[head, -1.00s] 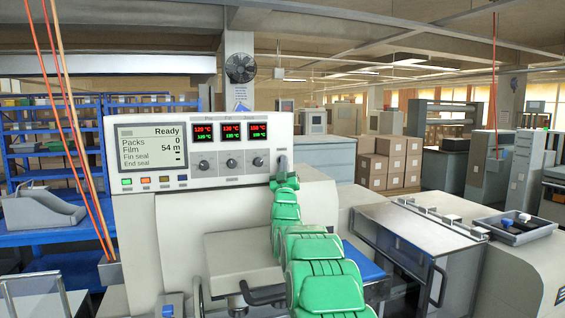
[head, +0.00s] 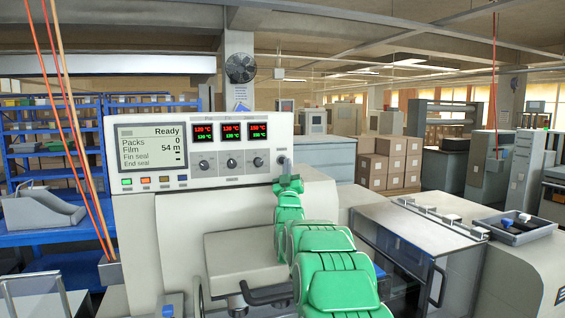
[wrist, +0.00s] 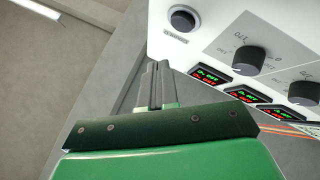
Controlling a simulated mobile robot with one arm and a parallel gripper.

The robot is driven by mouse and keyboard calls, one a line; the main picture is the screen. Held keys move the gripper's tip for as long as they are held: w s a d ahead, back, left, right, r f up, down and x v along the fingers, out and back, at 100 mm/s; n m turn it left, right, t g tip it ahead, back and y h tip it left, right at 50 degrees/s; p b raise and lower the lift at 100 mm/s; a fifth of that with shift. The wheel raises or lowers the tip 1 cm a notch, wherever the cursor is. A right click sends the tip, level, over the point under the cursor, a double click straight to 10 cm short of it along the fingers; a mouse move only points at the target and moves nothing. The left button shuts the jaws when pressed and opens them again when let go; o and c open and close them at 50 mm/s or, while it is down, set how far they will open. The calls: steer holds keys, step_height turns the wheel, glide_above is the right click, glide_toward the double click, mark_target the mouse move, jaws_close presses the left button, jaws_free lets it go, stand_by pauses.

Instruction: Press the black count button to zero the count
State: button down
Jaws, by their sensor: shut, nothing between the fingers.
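The black count button (wrist: 182,19) is a round black cap in a ring on the white panel, in the wrist view, with a small label beside it. It also shows small at the panel's right end in the head view (head: 282,160). My gripper (wrist: 157,68) is shut and empty, its fingertips apart from the button in the picture. In the head view my gripper (head: 286,173) is just below the button, small and partly hidden by my green wrist. The display (head: 152,146) reads Ready, Packs 0, Film 54 m.
Black knobs (head: 231,163) and red-green temperature readouts (head: 231,133) sit left of the button. Coloured buttons (head: 145,181) line the space under the display. A clear-sided cover (head: 415,230) and a tray (head: 515,230) are on the right.

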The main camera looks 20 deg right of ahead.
steer(key=shift+s, duration=1.05)
steer(key=s+a+f+g+y, duration=0.45)
steer(key=a+g+y, duration=0.2)
steer(key=a, duration=0.25)
steer(key=s+a+f+g, duration=0.2)
steer(key=s+f, duration=0.1)
steer(key=s, duration=0.2)
steer(key=s+a+f+g+y, duration=0.1)
steer(key=s+a+f+g, duration=0.2)
steer(key=s+f, duration=0.1)
steer(key=s+a+f+g, duration=0.2)
steer(key=s+f, duration=0.1)
steer(key=s, duration=0.4)
steer(key=shift+a+f+n+y, duration=0.15)
steer(key=shift+n+y, duration=0.1)
steer(key=shift+n, duration=0.05)
steer(key=s+a+f+g, duration=0.1)
steer(key=s+f+g, duration=0.3)
steer(key=s, duration=1.2)
steer(key=s+a+f+g, duration=0.1)
steer(key=s+f+g, duration=0.3)
steer(key=s, duration=1.2)
steer(key=s+a+f+g, duration=0.1)
steer(key=s+f+g, duration=0.3)
steer(key=s, duration=1.2)
steer(key=shift+a+f+m+g, duration=0.25)
steer(key=shift+m+g, duration=0.15)
steer(key=shift+g, duration=0.35)
